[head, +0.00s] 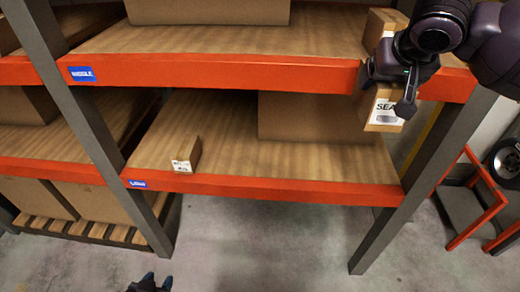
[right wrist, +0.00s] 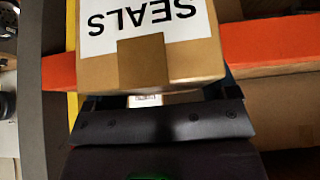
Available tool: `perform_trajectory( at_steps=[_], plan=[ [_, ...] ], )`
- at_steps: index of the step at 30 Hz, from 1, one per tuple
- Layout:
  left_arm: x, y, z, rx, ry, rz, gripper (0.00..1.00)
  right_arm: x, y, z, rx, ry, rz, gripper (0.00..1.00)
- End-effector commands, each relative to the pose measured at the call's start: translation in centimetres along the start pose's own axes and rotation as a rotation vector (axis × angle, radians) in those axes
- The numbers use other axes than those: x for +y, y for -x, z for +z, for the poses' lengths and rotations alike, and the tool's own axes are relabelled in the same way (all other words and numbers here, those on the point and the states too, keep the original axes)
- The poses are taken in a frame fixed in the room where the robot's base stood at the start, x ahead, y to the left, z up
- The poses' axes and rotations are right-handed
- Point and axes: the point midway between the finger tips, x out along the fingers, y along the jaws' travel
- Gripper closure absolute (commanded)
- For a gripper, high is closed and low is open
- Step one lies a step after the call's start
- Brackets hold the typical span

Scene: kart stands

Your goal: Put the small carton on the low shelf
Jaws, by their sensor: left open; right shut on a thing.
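A small brown carton (head: 384,119) with a white label, partly reading SEA in the head view, is held by my right gripper (head: 386,88). The carton hangs at the right end of the rack, in front of the orange middle beam. In the right wrist view the carton (right wrist: 165,62) fills the top centre, its SEALS label upside down, with the gripper (right wrist: 155,100) shut on it. The low shelf (head: 225,130) is marked by a blue LOW tag on its orange beam (head: 270,190). My left gripper (head: 148,284) is open at the bottom edge, empty, mostly cut off.
Another small labelled carton (head: 187,155) stands at the low shelf's front left. A large box (head: 305,117) is at its back right. Another carton (head: 380,27) stands on the middle shelf (head: 240,38). A grey upright (head: 425,170) bounds the right. Bare shelf lies between.

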Motion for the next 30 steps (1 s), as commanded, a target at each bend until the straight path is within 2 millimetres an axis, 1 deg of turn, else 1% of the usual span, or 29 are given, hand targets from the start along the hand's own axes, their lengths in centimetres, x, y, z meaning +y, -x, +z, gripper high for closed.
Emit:
perform_trajectory(
  at_steps=[1, 5, 6, 9, 17, 23, 30],
  plan=[
    [0.0, 0.0, 0.0, 0.000, 0.000, 0.000, 0.57, 0.2, -1.1, 0.6, -0.004, -0.001, 0.000, 0.59],
    [0.0, 0.0, 0.0, 0.000, 0.000, 0.000, 0.57, 0.7, -3.6, 1.5, -0.004, -0.001, -0.001, 0.59],
    [0.0, 0.0, 0.0, 0.000, 0.000, 0.000, 0.57, 0.1, -3.2, 1.2, 0.001, 0.007, -0.011, 0.59],
    [0.0, 0.0, 0.0, 0.000, 0.000, 0.000, 0.57, -0.7, -3.0, 1.0, 0.000, 0.024, -0.022, 0.59],
    [0.0, 0.0, 0.0, 0.000, 0.000, 0.000, 0.57, -1.9, -2.7, 0.7, -0.004, 0.049, -0.042, 0.59],
    [0.0, 0.0, 0.0, 0.000, 0.000, 0.000, 0.57, -1.4, -2.7, 0.7, -0.006, 0.037, -0.033, 0.59],
    [0.0, 0.0, 0.0, 0.000, 0.000, 0.000, 0.57, 0.4, -3.1, 1.4, -0.007, -0.001, -0.006, 0.59]
  ],
)
